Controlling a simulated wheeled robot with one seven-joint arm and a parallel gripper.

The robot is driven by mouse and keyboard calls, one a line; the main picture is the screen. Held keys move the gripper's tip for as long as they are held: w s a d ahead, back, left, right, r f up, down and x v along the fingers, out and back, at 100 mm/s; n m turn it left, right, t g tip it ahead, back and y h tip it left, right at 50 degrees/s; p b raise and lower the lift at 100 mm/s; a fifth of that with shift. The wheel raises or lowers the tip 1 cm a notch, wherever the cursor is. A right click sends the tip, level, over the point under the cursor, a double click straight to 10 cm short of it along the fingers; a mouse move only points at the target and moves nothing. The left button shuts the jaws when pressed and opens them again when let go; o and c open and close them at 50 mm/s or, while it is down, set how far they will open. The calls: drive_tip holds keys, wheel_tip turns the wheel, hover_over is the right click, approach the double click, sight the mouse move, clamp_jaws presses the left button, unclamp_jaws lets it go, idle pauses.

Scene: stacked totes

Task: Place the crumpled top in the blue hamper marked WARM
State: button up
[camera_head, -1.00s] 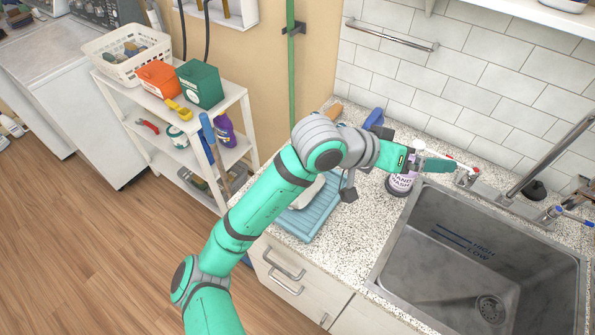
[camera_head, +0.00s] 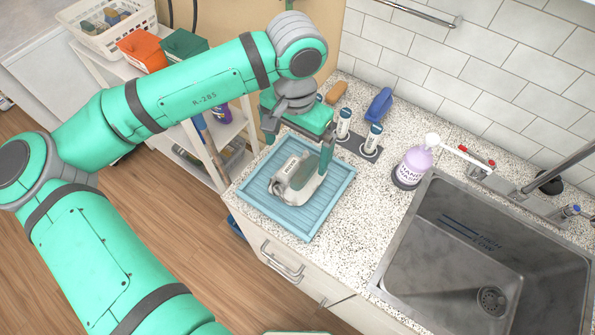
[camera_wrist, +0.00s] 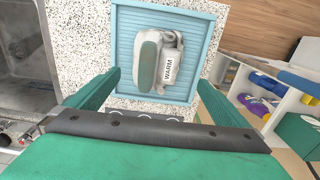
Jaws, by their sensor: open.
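No crumpled top and no blue hamper show in these views. A grey-white appliance-like object, perhaps an iron (camera_head: 294,173), with a green part and a white label, lies on a blue ridged tray (camera_head: 330,205) on the counter. In the wrist view the object (camera_wrist: 147,62) shows a label reading WARM, and the tray (camera_wrist: 124,40) lies under it. My gripper (camera_head: 297,155) points down over the tray, its fingers apart and empty. In the wrist view the fingertips of my gripper (camera_wrist: 158,80) lie to either side of the object's near end; whether they touch it I cannot tell.
A pump bottle (camera_head: 414,165) stands between the tray and the steel sink (camera_head: 470,250). Two small white-and-dark bottles (camera_head: 343,125) and a blue item (camera_head: 379,104) stand behind the tray.

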hover_over(298, 173)
drive_tip(key=f, duration=0.4)
drive_tip(key=shift+w+a+f, duration=0.1)
drive_tip(key=shift+w+f, duration=0.25)
drive_tip(key=f, duration=0.4)
drive_tip(key=shift+s, duration=0.35)
drive_tip(key=shift+w+f, duration=0.1)
drive_tip(key=shift+f, duration=0.45)
drive_tip(key=shift+c, duration=1.3)
drive_tip(key=c, duration=0.9)
drive_tip(key=shift+r, duration=0.15)
